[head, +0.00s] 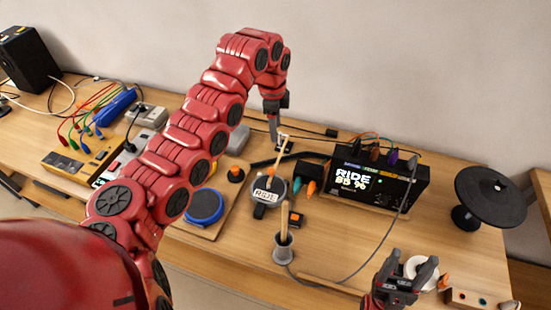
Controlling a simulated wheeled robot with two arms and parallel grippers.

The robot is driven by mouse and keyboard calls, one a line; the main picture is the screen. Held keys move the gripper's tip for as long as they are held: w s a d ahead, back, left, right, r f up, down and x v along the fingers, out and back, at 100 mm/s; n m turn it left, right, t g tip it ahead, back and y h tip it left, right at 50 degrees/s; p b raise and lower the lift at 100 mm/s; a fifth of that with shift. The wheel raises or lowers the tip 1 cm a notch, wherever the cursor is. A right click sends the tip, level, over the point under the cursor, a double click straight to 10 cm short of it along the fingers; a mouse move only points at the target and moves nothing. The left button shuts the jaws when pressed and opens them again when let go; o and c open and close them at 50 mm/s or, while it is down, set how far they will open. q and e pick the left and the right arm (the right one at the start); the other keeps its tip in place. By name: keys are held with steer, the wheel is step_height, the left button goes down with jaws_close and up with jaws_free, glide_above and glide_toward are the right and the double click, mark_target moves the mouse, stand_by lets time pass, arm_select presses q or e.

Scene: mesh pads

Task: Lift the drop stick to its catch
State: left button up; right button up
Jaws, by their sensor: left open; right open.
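A pale wooden stick (279,157), which looks like the drop stick, slants up over a round mesh pad marked RIDE (265,197). Its upper end has a light crosspiece. My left gripper (275,128) is open, pointing down just above and left of that upper end. I cannot tell whether it touches the stick. Its jaws are small and dark in this view. The catch cannot be made out clearly. My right gripper (407,270) is open at the front right, in front of a white ring-shaped thing (424,271), away from the stick.
A black module (375,182) reads RIDE 85 %. A second stick (284,217) stands in a grey holder (283,248), with a cable beside it. A black round pad (491,197) stands right.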

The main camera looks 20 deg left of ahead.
mark_target(271, 169)
arm_select(q)
steer(key=shift+g, duration=0.3)
steer(key=f+p, duration=0.1)
steer(key=f, duration=0.4)
steer(key=s+f+p, duration=0.1)
steer(key=f+p, duration=0.1)
steer(key=f, duration=0.3)
steer(key=f+p, duration=0.1)
steer(key=f, duration=0.5)
steer(key=shift+s+a+p, duration=0.2)
steer(key=shift+a+p, duration=0.1)
steer(key=shift+a, duration=0.1)
steer(key=shift+f, duration=0.45)
jaws_close()
